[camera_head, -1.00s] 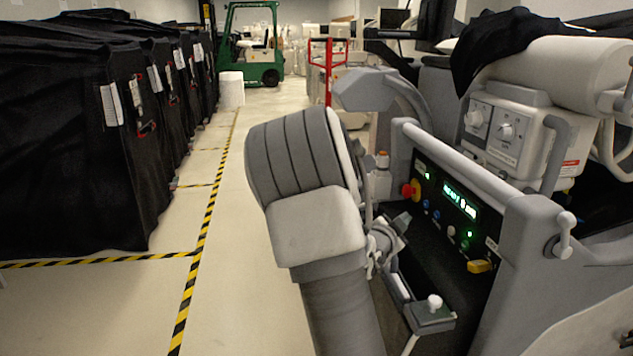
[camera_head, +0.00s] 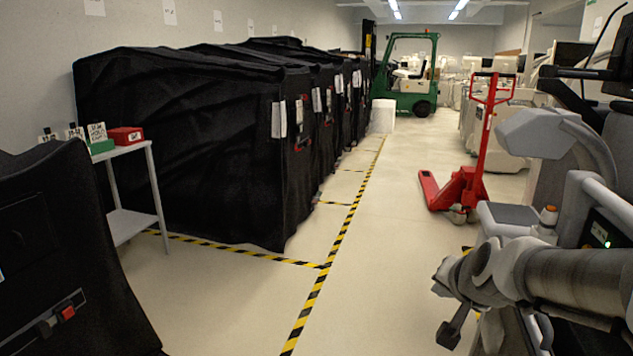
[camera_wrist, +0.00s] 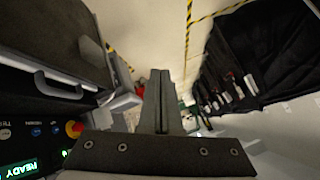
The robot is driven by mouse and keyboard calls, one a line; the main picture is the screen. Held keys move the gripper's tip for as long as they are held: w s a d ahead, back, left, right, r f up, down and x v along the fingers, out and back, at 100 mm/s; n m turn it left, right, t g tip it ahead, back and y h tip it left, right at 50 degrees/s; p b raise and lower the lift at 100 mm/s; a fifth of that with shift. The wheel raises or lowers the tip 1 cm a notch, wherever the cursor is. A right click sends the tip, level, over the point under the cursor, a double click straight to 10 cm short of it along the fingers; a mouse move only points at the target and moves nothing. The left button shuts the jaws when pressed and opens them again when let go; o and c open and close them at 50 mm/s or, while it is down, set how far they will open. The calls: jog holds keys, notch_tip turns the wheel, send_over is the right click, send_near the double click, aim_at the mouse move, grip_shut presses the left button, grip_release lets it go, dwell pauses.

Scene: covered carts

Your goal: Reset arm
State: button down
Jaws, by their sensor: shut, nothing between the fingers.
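My arm (camera_head: 570,275) shows at the lower right of the head view, stretched out level towards the left. Its far end is over the floor, beside a grey console, and I cannot make out the fingers clearly there. In the wrist view my gripper (camera_wrist: 161,75) has its two dark fingers together, with nothing between them.
A grey console (camera_wrist: 25,130) with a lit READY display is close on the left of the wrist view. Black covered carts (camera_head: 200,130) line the left. A white table (camera_head: 125,220) stands before them. A red pallet jack (camera_head: 465,180) and green forklift (camera_head: 410,95) are farther back. The taped aisle floor is clear.

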jog(key=s+a+r+n+g, duration=0.1)
jog(key=s+a+n, duration=0.2)
jog(key=s, duration=0.3)
jog(key=s+a+n+g+y, duration=0.1)
jog(key=s+a+n, duration=0.1)
jog(key=s, duration=0.4)
jog(key=s+a+r+n+g, duration=0.1)
jog(key=s+a+n, duration=0.2)
jog(key=s, duration=0.3)
notch_tip(320, 180, up, 26)
jog(key=p, duration=2.6)
jog(key=shift+s+f+g, duration=0.15)
jog(key=shift+s+g, duration=0.05)
jog(key=shift+g, duration=0.1)
